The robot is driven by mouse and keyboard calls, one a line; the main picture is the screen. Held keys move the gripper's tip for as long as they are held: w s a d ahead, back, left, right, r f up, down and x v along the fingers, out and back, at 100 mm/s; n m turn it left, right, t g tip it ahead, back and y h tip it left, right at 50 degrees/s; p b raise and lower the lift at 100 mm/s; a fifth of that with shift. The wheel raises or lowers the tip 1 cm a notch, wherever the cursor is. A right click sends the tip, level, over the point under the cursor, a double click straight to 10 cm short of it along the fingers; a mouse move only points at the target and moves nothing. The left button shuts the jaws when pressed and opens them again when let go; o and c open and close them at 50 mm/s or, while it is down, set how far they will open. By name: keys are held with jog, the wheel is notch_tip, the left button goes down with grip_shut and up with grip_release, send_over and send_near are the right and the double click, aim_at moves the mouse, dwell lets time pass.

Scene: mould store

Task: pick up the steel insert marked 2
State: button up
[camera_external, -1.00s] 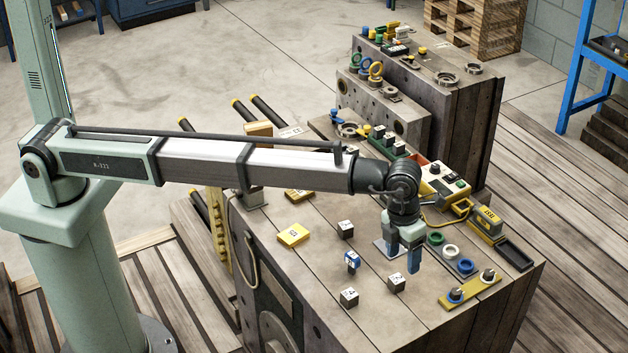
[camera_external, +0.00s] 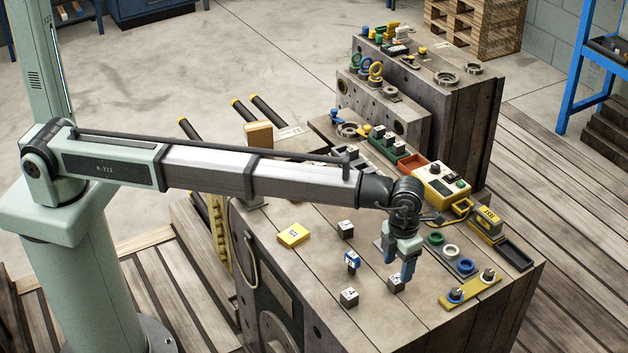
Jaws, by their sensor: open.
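Several small steel cubes with white labelled tops stand on the block's top. One steel insert (camera_external: 396,285) is under my gripper (camera_external: 398,270) and partly hidden by a fingertip. Its mark is too small to read surely. Another steel insert (camera_external: 349,298) stands to the left, and another (camera_external: 345,230) stands farther back. Their marks are also hard to read. A blue labelled piece (camera_external: 352,262) stands between these two.
A yellow tagged block (camera_external: 293,235) lies at the left. On the right are a tray of rings (camera_external: 450,251), a yellow plate with two pegs (camera_external: 470,293) and a yellow-and-white control box (camera_external: 441,186). The block's front area is mostly bare.

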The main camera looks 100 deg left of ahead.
aim_at(403, 286)
jog(key=shift+w+d+f, duration=0.15)
jog(key=shift+f, duration=2.45)
jog(key=shift+c, duration=0.3)
grip_shut()
